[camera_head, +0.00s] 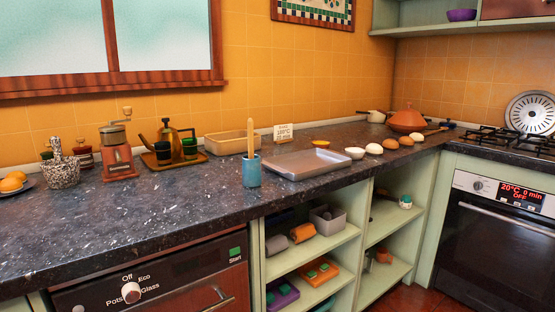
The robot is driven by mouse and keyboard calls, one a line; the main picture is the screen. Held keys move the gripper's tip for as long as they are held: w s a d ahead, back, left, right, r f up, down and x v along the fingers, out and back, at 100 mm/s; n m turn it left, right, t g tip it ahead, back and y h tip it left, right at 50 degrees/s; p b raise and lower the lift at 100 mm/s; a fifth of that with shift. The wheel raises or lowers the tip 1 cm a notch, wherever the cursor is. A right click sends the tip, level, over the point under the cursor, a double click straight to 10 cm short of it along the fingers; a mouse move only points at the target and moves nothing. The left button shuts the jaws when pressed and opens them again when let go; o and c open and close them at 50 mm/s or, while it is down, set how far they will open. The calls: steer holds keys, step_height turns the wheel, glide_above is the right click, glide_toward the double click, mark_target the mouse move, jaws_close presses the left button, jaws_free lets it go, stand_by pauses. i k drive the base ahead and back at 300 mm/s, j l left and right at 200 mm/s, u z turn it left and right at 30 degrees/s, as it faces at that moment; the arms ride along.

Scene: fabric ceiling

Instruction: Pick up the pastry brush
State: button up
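A wooden handle (250,137) stands upright in a blue cup (251,172) near the front edge of the dark speckled counter (130,222). It fits the pastry brush, but its lower end is hidden inside the cup, so I cannot tell for sure. No bristles show. My gripper is not in view.
Behind stand a tan box (229,144), a coffee grinder (117,154) and a kettle (172,140). The counter's left front is clear. Open shelves (345,238) lie below.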

mark_target(251, 123)
steer(key=i+j+z, duration=0.25)
steer(key=i, duration=0.2)
steer(key=i+j+z, duration=0.2)
steer(key=i, duration=0.25)
steer(key=i+j+z, duration=0.25)
steer(key=i, duration=0.2)
